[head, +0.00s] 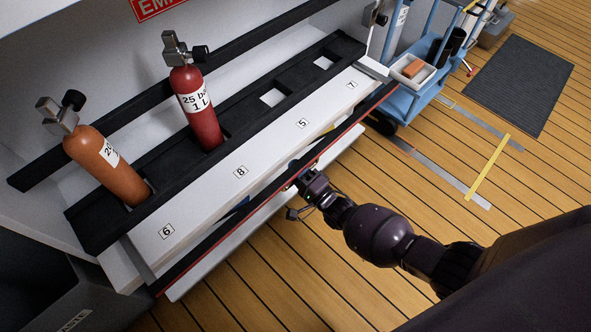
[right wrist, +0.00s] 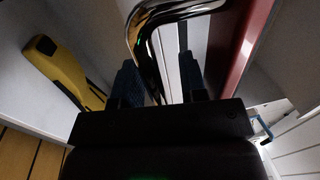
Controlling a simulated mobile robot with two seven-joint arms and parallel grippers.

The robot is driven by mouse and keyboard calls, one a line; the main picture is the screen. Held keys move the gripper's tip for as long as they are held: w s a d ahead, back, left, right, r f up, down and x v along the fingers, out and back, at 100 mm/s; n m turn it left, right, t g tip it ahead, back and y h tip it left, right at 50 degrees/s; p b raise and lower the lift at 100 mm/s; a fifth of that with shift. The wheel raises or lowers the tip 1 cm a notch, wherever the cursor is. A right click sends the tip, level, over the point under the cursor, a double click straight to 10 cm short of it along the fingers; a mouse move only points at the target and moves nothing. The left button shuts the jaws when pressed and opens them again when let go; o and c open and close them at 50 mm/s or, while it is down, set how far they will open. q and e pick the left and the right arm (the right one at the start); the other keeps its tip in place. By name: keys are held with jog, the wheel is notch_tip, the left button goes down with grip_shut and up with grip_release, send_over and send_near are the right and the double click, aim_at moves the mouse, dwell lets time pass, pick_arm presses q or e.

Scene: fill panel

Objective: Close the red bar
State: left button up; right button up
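The red bar (head: 226,236) is a long black bar with a red edge, running diagonally along the front of the white rack, below and in front of the numbered ledge. A red strip (right wrist: 238,45) shows at upper right in the right wrist view. My right gripper (head: 305,180) is at the middle of the bar. In the right wrist view a bent chrome handle (right wrist: 147,45) passes between its two separated fingers (right wrist: 160,85). A gap shows beside the right finger; contact with the left finger cannot be told. My left gripper is not in view.
An orange cylinder (head: 105,168) stands tilted above label 6 and a red cylinder (head: 195,105) above label 8. Square openings above 5 and 7 are empty. A blue cart (head: 425,75) stands at the bar's far end. Wooden floor (head: 300,275) in front is clear.

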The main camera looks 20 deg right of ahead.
grip_shut()
